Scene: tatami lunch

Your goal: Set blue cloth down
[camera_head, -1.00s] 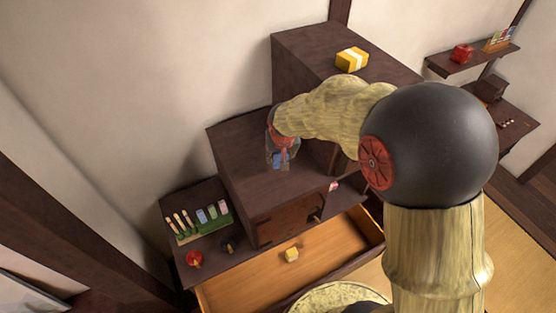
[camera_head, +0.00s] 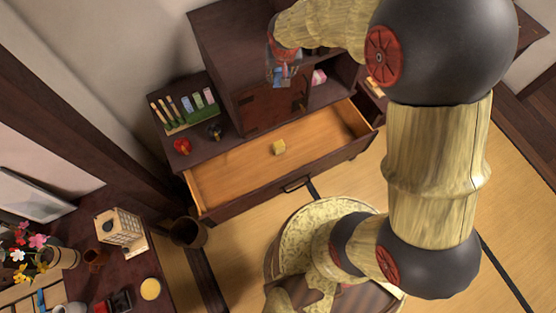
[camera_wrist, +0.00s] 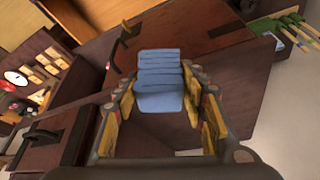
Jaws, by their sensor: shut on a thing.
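The blue cloth (camera_wrist: 160,82), folded into a small ridged block, sits between the fingers of my gripper (camera_wrist: 160,100) in the wrist view. My gripper is shut on it. In the head view my gripper (camera_head: 281,74) is small, over the dark stepped chest (camera_head: 228,62), near the front edge of its middle step. The cloth there is only a small blue patch between the fingers. I cannot tell how high the cloth is above the wood.
A green rack (camera_head: 188,112) of sticks and small cards and a red object (camera_head: 182,146) stand on the low step. At lower left are a lantern (camera_head: 121,228) and flowers (camera_head: 38,242). Tatami floor is open in front.

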